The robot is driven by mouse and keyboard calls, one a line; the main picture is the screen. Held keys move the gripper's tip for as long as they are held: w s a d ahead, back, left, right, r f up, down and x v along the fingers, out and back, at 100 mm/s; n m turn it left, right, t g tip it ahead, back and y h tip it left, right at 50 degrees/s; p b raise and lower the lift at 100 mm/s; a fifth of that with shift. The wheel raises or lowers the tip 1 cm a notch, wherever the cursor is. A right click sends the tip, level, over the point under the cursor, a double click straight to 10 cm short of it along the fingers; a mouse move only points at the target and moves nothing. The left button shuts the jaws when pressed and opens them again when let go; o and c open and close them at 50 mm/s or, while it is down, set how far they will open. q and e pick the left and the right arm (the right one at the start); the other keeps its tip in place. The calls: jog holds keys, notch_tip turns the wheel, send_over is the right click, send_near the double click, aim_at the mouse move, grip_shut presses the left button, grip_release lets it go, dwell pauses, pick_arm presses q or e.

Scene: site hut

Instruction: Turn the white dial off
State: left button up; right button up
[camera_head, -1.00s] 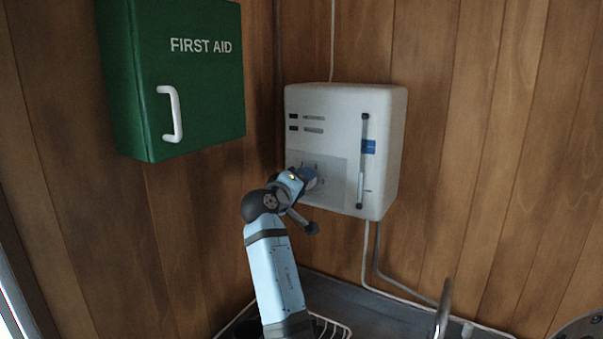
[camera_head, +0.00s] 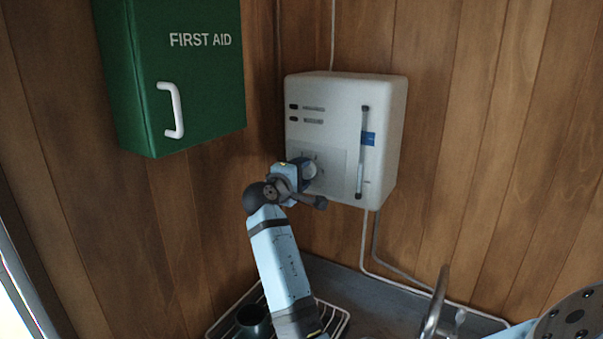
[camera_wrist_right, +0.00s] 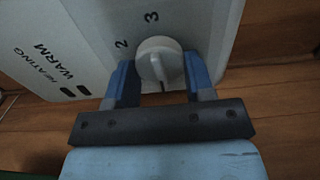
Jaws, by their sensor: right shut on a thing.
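The white heater box (camera_head: 375,95) hangs on the wooden wall. Its round white dial (camera_head: 311,170) sits low on the front, partly covered by my right gripper (camera_head: 306,173). In the right wrist view the dial (camera_wrist_right: 160,60) has a raised grip bar, with the figures 2 and 3 printed beside it. The blue fingers of my right gripper (camera_wrist_right: 160,82) stand on both sides of the dial, shut on it. The rest of the scale is hidden. My left gripper is not in view.
A green first aid cabinet (camera_head: 200,90) with a white handle hangs to the left. Below are a wire rack (camera_head: 335,318) with a dark cup (camera_head: 254,321) and a curved metal tap (camera_head: 436,300). Pipes run down from the box. The wall to its right is clear.

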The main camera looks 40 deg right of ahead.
dwell(0.3)
jog(key=o, duration=0.9)
jog(key=shift+a, duration=0.1)
jog(key=b+v, duration=0.4)
jog(key=v, duration=0.9)
jog(key=shift+s+a, duration=0.1)
jog(key=shift+a, duration=0.2)
